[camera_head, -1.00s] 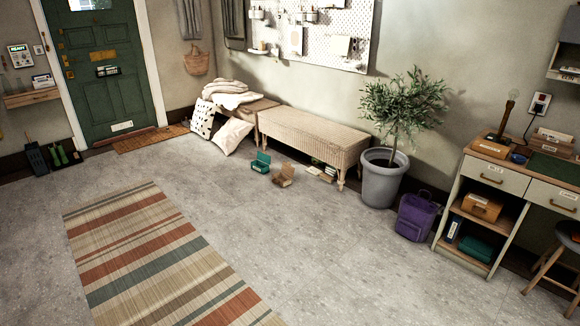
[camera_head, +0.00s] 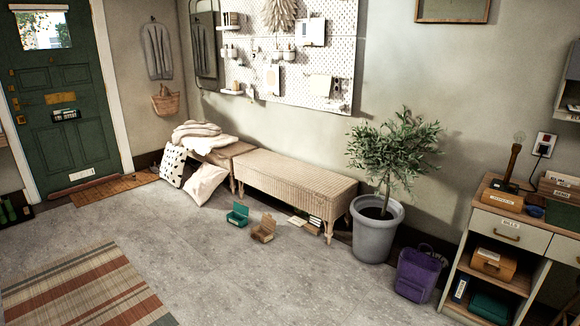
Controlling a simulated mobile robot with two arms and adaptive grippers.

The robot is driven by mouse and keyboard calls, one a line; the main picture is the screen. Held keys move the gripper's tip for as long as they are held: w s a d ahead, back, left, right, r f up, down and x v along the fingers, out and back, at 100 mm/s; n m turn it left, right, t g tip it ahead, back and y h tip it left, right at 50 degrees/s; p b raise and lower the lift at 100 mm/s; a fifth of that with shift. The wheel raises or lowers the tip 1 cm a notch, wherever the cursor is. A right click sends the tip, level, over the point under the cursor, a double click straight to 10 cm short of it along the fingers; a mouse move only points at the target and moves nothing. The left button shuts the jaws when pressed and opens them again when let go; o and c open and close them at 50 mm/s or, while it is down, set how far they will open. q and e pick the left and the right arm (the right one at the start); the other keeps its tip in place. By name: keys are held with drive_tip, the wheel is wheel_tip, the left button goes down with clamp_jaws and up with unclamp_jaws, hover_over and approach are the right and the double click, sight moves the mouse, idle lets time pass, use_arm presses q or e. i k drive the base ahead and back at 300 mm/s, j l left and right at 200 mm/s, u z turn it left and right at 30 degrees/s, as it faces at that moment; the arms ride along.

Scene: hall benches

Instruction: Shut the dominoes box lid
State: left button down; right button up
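Two small open boxes stand on the floor in front of the wicker bench. One is a green box (camera_head: 237,215) with its lid raised. To its right is a brown box (camera_head: 263,230), also with its lid up. I cannot read any label, so I cannot tell which one is the dominoes box. Another wooden box (camera_head: 493,264) and a green box (camera_head: 490,307) sit on the desk shelves at the right. Neither of my grippers is in view.
The wicker bench (camera_head: 290,183) stands along the wall, with books (camera_head: 306,220) by its right legs. A potted tree (camera_head: 376,235) and a purple backpack (camera_head: 418,273) stand right of it. The grey floor (camera_head: 250,285) in front is clear, with a striped rug (camera_head: 80,290) at left.

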sight(266, 221)
drive_tip(key=i+j+u, duration=0.1)
drive_tip(key=i+u, duration=0.35)
drive_tip(key=i, duration=1.9)
